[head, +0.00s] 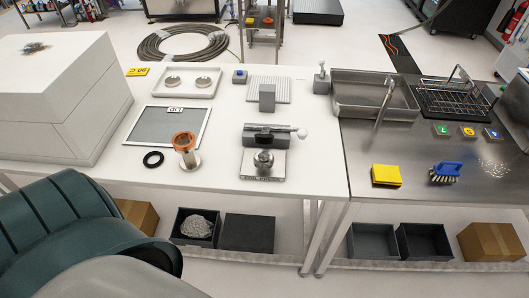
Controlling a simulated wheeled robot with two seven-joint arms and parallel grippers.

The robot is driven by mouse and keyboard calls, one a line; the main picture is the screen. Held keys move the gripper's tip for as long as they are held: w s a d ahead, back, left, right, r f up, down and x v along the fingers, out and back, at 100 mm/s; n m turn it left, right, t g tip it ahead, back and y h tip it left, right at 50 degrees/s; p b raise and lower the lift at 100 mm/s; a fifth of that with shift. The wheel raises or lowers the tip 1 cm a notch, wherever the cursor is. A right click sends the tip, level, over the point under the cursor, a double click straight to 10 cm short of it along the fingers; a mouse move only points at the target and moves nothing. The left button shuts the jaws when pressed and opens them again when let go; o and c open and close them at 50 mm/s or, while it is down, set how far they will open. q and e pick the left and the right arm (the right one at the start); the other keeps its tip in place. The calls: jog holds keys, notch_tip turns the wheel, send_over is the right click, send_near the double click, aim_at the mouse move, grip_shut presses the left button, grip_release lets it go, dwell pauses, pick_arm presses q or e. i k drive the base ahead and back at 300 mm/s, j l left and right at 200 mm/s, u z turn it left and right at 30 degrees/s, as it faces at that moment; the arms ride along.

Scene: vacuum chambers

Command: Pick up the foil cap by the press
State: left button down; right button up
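A grey press-like device (266,140) with a side lever ending in a white ball stands near the front of the white table. A small rounded silver piece (263,158) sits on the metal plate (250,172) at its front; it may be the foil cap, but it is too small to be sure. Two round silvery discs (173,81) lie apart in a shallow white tray (187,94) farther back. Neither of my grippers is in view; a dark green part of my own body fills the lower left corner.
A metal flange piece with a copper-coloured ring (184,142) stands upright left of the press. A big grey block (65,95) covers the table's left. A sink (372,93) is at right.

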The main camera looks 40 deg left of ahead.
aim_at(263, 156)
jog(key=u, duration=1.1)
